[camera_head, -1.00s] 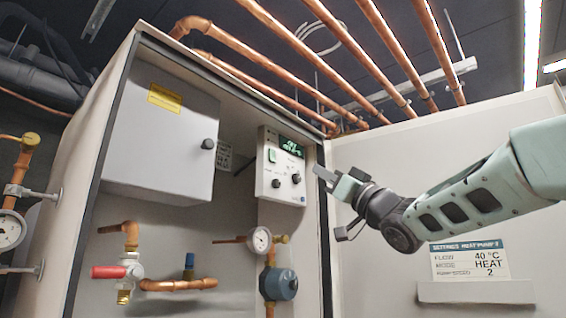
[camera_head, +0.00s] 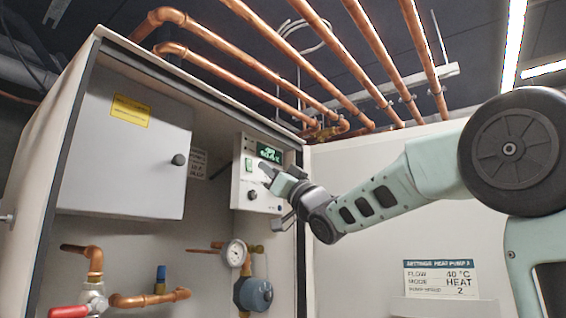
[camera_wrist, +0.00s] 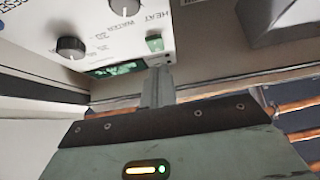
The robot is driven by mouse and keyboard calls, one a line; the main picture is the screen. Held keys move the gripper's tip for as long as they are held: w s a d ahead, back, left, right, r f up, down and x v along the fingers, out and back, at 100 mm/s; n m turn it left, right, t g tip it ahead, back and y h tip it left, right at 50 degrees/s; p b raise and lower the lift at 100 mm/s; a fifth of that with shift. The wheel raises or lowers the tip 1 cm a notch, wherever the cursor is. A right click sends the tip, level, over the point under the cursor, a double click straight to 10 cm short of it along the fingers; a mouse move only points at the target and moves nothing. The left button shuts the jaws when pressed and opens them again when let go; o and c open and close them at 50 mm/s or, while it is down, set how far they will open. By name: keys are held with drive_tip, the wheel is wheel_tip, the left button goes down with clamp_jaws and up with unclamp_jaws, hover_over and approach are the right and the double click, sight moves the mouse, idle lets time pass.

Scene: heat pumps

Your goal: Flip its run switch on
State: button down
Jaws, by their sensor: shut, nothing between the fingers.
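The white control panel (camera_head: 240,207) is inside the open cabinet, with a lit green display (camera_head: 269,153). A green rocker switch (camera_head: 249,164) sits left of and below the display; it also shows in the wrist view (camera_wrist: 154,43). I cannot tell which way it is tipped. My gripper (camera_head: 267,171) is shut and empty, in front of the panel just right of the switch. In the wrist view its fingertips (camera_wrist: 159,70) point at the switch and look very close; contact cannot be told. The fingers partly cover the panel in the head view.
A grey box with a knob (camera_head: 178,159) is to the left. A gauge (camera_head: 235,253) and copper pipes are below. A settings card (camera_head: 441,279) reads 40 °C, HEAT, 2.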

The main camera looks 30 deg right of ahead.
sight(250, 165)
drive_tip(key=shift+w+a+f+p, duration=0.1)
drive_tip(key=shift+w+a+p, duration=0.2)
drive_tip(key=shift+w, duration=0.35)
drive_tip(key=shift+w+a+f+p, duration=0.15)
drive_tip(key=shift+w+p, duration=0.2)
drive_tip(key=shift+w, duration=0.3)
drive_tip(key=shift+f+b, duration=0.15)
drive_tip(key=shift+b, duration=0.2)
